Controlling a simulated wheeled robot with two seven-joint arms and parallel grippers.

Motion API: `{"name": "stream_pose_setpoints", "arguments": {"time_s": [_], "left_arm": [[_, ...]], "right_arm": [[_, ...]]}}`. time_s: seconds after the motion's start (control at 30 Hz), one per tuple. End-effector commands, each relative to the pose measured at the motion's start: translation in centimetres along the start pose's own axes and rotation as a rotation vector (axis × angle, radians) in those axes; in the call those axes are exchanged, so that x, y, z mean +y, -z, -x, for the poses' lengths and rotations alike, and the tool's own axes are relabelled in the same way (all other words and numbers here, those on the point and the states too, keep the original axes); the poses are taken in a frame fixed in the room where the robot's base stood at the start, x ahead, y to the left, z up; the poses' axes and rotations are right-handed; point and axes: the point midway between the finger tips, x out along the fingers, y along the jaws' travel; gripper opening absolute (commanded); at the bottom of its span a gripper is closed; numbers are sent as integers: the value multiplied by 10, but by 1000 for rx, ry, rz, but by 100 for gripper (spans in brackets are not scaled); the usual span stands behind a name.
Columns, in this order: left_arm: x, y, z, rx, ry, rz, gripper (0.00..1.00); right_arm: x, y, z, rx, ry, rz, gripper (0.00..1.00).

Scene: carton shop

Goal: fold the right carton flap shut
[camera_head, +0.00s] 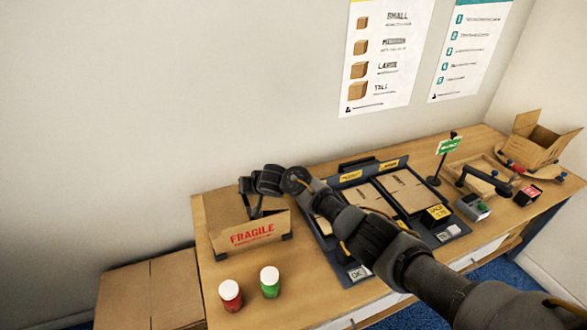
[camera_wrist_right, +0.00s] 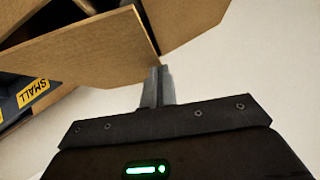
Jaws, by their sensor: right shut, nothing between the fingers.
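The carton (camera_head: 235,242) with red FRAGILE print stands at the left end of the table. Its top looks open, but my right arm and gripper cover part of it. My right gripper (camera_head: 252,213) reaches over the carton from the right, fingers down and shut with nothing between them. In the right wrist view the shut fingers (camera_wrist_right: 157,86) are at the edge of a cardboard panel (camera_wrist_right: 95,48). I cannot tell whether they touch it or which flap it is. The right flap's position is unclear. My left gripper is not in view.
A red jar (camera_head: 230,296) and a green jar (camera_head: 270,283), both white-lidded, stand in front of the carton. A dark rack of flat cartons (camera_head: 405,188) lies right of it, under my arm. An open carton (camera_head: 538,142) stands at the far right.

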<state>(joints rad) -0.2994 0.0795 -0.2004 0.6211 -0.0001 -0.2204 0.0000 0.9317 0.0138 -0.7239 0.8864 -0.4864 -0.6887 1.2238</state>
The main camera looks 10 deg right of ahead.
Motion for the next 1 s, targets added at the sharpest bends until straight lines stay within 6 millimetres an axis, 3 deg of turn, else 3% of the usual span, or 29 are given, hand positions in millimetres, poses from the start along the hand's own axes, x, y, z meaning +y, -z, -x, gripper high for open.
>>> {"name": "stream_pose_setpoints", "arguments": {"time_s": [0.13, 0.5, 1.0], "left_arm": [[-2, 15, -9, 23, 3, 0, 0], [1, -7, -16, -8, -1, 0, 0], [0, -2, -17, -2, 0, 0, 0]], "right_arm": [[-2, -11, -10, 0, -67, 66, 0], [-5, -21, -21, 1, -153, 155, 0], [-6, -21, -22, 1, -162, 166, 0]]}}
